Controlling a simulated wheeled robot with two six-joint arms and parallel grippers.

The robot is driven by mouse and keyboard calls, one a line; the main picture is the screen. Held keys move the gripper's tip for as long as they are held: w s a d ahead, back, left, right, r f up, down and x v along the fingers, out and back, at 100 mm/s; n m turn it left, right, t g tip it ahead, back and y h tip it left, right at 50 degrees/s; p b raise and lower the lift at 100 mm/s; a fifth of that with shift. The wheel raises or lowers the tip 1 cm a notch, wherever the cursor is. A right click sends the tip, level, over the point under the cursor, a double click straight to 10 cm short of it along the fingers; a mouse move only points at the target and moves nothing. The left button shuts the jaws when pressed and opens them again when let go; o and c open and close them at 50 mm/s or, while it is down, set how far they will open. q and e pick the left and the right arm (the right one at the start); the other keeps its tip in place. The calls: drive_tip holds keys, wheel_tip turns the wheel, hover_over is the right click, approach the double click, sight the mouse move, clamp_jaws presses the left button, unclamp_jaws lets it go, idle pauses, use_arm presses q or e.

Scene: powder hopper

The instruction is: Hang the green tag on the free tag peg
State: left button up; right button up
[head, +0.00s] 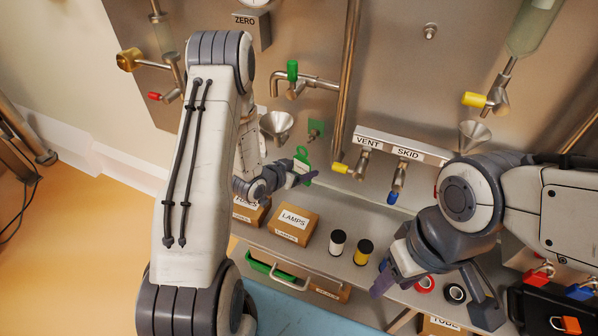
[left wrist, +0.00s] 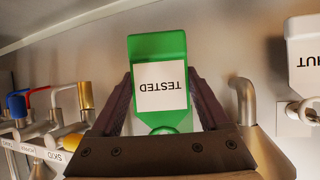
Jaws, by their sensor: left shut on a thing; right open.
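My left gripper (head: 297,177) is shut on the green tag (head: 304,163) and holds it in front of the steel panel, below a small metal knob on a green patch (head: 315,130). In the left wrist view the green tag (left wrist: 160,65) sits between both fingers, its white TESTED label upside down in the picture. I cannot tell whether the tag touches the panel. A white tag reading SHUT (left wrist: 303,62) hangs at the right of that view by a metal peg (left wrist: 303,110). My right gripper (head: 435,292) is open and empty, low over the shelf at the right.
A green-handled valve (head: 292,72), a vertical pipe (head: 345,85) and a funnel (head: 277,125) surround the left gripper. The VENT and SKID valve rail (head: 400,146) is to its right. A LAMPS box (head: 293,224) and black and yellow canisters (head: 363,251) stand on the shelf below.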

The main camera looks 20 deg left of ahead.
use_arm(q)
drive_tip(key=shift+w+d+f+b, duration=0.1)
drive_tip(key=shift+w+f+b, duration=0.15)
drive_tip(key=shift+w, duration=0.8)
drive_tip(key=shift+w+a+f+b, duration=0.1)
drive_tip(key=shift+w+f+b, duration=0.1)
drive_tip(key=shift+w, duration=0.85)
drive_tip(key=shift+w+d+f+b, duration=0.15)
drive_tip(key=shift+w+f, duration=0.1)
drive_tip(key=shift+w, duration=0.8)
